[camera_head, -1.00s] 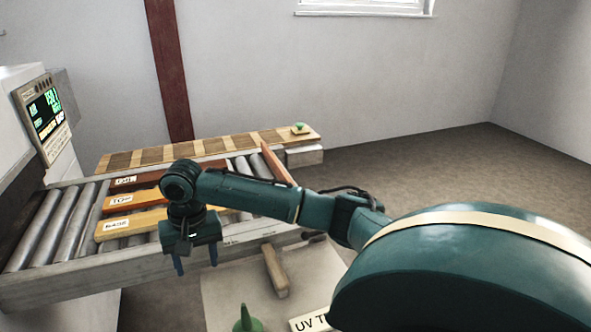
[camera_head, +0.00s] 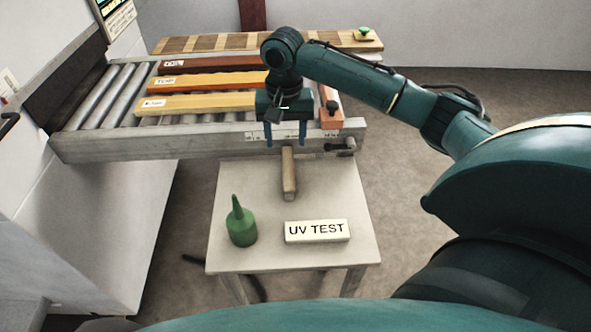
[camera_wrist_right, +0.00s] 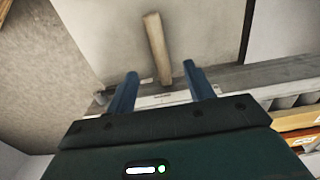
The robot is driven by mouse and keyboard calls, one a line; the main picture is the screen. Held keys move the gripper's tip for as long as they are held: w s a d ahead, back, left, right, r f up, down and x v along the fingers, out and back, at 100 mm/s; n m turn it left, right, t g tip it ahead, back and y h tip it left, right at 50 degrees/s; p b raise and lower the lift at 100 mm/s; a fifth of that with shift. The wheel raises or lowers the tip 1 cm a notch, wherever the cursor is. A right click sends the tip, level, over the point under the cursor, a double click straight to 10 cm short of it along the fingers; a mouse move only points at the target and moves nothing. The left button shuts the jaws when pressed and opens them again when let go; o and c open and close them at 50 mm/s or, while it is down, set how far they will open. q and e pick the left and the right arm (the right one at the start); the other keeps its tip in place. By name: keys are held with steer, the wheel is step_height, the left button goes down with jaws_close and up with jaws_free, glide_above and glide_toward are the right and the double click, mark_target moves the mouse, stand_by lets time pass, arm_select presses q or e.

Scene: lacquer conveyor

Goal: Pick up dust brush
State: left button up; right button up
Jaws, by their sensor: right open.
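The dust brush shows as a wooden handle (camera_head: 289,173) lying on the small pale table near its far edge, pointing toward the conveyor. Its far end is hidden behind my right gripper. My right gripper (camera_head: 286,143) points down, open and empty, at the conveyor's front rail, in line with the handle. In the right wrist view the brush handle (camera_wrist_right: 157,45) shows beyond and between the two blue fingers of the gripper (camera_wrist_right: 160,69), with nothing gripped. Whether the fingers are level with the handle cannot be told. My left gripper is not in view.
The small table (camera_head: 270,260) also bears a green bottle (camera_head: 241,225) and a UV TEST block (camera_head: 317,231). The roller conveyor (camera_head: 110,95) behind carries labelled wooden bars (camera_head: 195,103). A clamp knob (camera_head: 341,146) sits on the rail, right of the gripper.

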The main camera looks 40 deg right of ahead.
glide_above(288, 170)
steer(key=f, duration=0.6)
steer(key=shift+a+f, duration=0.3)
steer(key=shift+d+f, duration=0.2)
steer(key=shift+f, duration=1.15)
steer(key=shift+d+f, duration=0.2)
steer(key=shift+f, duration=1.15)
steer(key=shift+c, duration=0.3)
jaws_close()
step_height(288, 170, up, 10)
steer(key=shift+w+r, duration=0.1)
